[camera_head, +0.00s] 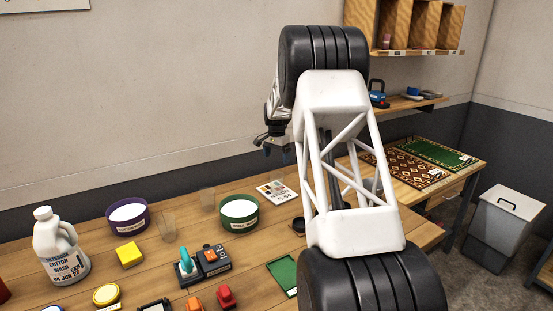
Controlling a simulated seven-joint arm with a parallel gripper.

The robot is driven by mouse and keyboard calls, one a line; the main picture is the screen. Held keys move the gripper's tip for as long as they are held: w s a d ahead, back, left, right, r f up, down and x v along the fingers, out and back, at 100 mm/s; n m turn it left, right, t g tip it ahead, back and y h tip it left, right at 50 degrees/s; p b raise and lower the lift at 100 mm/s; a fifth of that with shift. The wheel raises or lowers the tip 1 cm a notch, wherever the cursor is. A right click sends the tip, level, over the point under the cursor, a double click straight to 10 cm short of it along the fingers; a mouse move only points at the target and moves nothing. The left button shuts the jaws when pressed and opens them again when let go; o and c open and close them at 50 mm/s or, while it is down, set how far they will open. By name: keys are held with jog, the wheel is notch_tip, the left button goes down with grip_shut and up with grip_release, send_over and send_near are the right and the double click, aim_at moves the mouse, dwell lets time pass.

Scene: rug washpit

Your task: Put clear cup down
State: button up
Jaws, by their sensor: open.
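Two clear cups stand on the wooden table. One clear cup (167,225) is between the purple-rimmed bowl and the green-rimmed bowl. The other clear cup (207,200) is farther back and to the right, near the green-rimmed bowl. My gripper (276,154) is small and dark in this view, above the back of the table and right of both cups. It is open, and I see no cup in it. My arm hides part of the table to its right.
A purple bowl (128,229), a green bowl (239,227) and a white jug (58,250) stand on the table (173,264). A yellow block (130,255) and a dark device (203,265) are nearer. A printed card (275,191) lies behind. Bare wood shows between them.

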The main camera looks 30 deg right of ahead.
dwell(0.7)
jog(key=s+a+r+n, duration=0.2)
jog(key=s+a+r, duration=0.3)
jog(key=s+a, duration=0.3)
jog(key=s+a+r+n+t, duration=0.1)
jog(key=s+a+r+n, duration=0.1)
jog(key=s+a+r, duration=0.55)
jog(key=s+a+r+n, duration=0.2)
jog(key=s+a+r, duration=0.2)
jog(key=s+a, duration=0.55)
jog(key=s+a+f+n, duration=0.2)
jog(key=s+a, duration=0.2)
jog(key=s, duration=0.7)
jog(key=s+a+f+n+t, duration=0.1)
jog(key=s+a, duration=0.3)
jog(key=s, duration=0.7)
jog(key=s+a+f+n, duration=0.2)
jog(key=s+a+n, duration=0.2)
jog(key=s, duration=0.8)
jog(key=shift+a+f+t, duration=0.25)
jog(key=shift+f+t, duration=0.05)
jog(key=shift+f, duration=0.05)
jog(key=c, duration=1.1)
